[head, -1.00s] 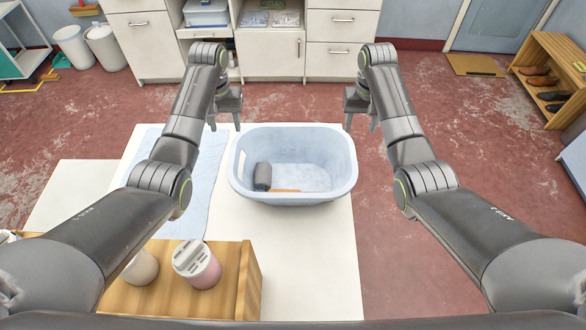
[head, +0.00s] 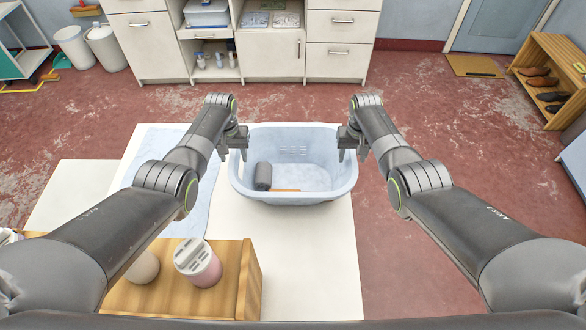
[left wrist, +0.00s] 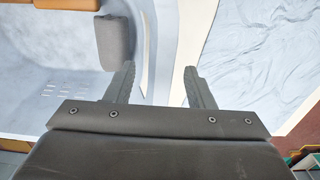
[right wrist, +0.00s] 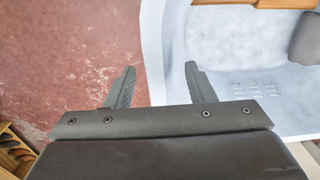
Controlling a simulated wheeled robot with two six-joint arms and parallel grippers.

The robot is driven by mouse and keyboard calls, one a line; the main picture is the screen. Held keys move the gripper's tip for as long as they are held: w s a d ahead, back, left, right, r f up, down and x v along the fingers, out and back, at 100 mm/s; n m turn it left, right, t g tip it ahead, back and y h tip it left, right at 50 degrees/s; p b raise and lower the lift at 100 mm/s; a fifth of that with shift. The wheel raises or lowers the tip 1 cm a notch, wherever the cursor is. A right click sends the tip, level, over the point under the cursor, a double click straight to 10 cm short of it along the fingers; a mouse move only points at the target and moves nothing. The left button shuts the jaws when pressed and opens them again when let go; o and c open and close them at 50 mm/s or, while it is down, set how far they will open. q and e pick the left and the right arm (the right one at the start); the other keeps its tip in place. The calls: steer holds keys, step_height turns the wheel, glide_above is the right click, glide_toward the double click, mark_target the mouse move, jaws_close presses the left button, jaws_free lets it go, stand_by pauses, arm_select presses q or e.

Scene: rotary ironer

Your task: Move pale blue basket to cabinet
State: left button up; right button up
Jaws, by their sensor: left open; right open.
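The pale blue basket (head: 290,195) stands upright on the white table. A dark grey roll (head: 263,176) and a wooden-coloured item (head: 286,190) lie inside it. My left gripper (head: 233,153) is open at the basket's left rim; in the left wrist view its fingers (left wrist: 158,85) stand on either side of the rim (left wrist: 145,60). My right gripper (head: 350,152) is open at the right rim; in the right wrist view its fingers (right wrist: 160,88) stand on either side of the rim (right wrist: 153,50). I cannot tell whether the fingers touch it. The white cabinet (head: 270,68) stands against the back wall.
A pale blue cloth (head: 200,222) lies on the table (head: 300,250) left of the basket. A wooden box (head: 225,285) with containers, including a pink-and-white one (head: 198,265), stands in front. Open red floor (head: 440,130) lies right and behind. A shoe rack (head: 550,80) is far right.

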arm_select(q)
steer(key=shift+f, duration=0.1)
arm_select(e)
steer(key=shift+f, duration=0.1)
arm_select(q)
jaws_close()
arm_select(e)
jaws_close()
